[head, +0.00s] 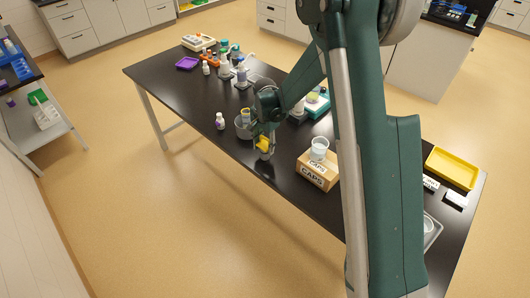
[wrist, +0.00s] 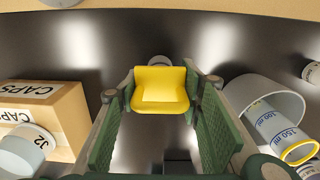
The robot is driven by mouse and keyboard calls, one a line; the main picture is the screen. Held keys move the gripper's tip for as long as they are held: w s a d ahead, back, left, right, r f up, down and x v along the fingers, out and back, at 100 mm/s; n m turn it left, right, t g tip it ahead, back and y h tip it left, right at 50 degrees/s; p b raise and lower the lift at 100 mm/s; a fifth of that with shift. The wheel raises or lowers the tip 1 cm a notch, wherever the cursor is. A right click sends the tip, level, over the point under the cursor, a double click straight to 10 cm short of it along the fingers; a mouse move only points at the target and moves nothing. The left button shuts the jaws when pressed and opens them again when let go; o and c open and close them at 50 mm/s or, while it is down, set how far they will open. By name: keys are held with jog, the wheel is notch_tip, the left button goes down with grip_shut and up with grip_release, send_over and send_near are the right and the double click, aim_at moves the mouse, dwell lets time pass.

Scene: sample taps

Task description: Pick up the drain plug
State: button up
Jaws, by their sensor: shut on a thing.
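A yellow block-like piece (wrist: 159,90), which I take to be the drain plug, sits between the fingertips of my gripper (wrist: 160,92) in the wrist view. The green finger pads are closed in on its left and right sides. In the head view the yellow piece (head: 262,143) shows at the end of my gripper (head: 264,138), over the dark table. A pale round thing (wrist: 157,70) shows partly behind it in the wrist view. I cannot tell whether the piece touches anything below.
A yellow tray (head: 452,167) lies farther right.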

jog(key=shift+r, duration=5)
